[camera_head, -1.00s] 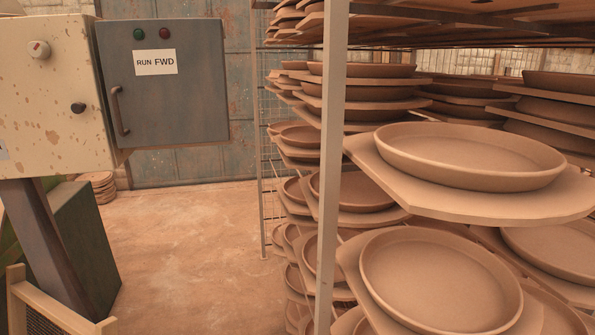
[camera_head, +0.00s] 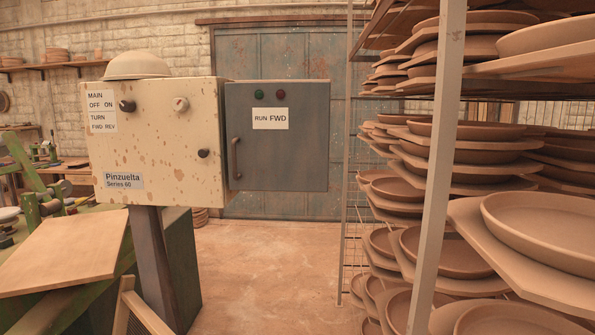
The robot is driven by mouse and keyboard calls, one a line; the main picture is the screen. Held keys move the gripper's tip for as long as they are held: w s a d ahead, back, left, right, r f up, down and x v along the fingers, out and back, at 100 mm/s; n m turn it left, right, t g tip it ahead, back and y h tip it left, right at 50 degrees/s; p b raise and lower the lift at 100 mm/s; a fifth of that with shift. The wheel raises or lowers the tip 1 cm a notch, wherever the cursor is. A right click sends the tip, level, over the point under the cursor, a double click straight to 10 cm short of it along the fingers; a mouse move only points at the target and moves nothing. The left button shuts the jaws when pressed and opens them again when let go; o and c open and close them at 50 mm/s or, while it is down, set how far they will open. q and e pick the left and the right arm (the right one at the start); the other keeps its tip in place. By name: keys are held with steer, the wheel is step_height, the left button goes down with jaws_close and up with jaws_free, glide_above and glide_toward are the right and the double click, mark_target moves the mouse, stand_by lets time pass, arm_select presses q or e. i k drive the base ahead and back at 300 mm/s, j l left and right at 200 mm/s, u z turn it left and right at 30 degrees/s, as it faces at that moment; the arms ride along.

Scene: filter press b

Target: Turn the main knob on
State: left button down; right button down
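The main knob (camera_head: 127,106) is a small dark knob on the upper left of the cream, rust-spotted control box (camera_head: 190,145). Which way the knob points is too small to tell. A pale knob (camera_head: 180,104) sits to its right and another dark knob (camera_head: 203,153) sits lower right. Neither of my grippers shows in the head view.
A grey door (camera_head: 300,150) with a handle and "RUN FWD" label stands open to the box's right. A rack of clay dishes (camera_head: 445,150) fills the right side. Green machinery and a board (camera_head: 65,250) are at the left. Clear floor (camera_head: 265,270) lies between.

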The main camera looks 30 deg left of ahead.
mark_target(125, 105)
steer(key=u, duration=1.85)
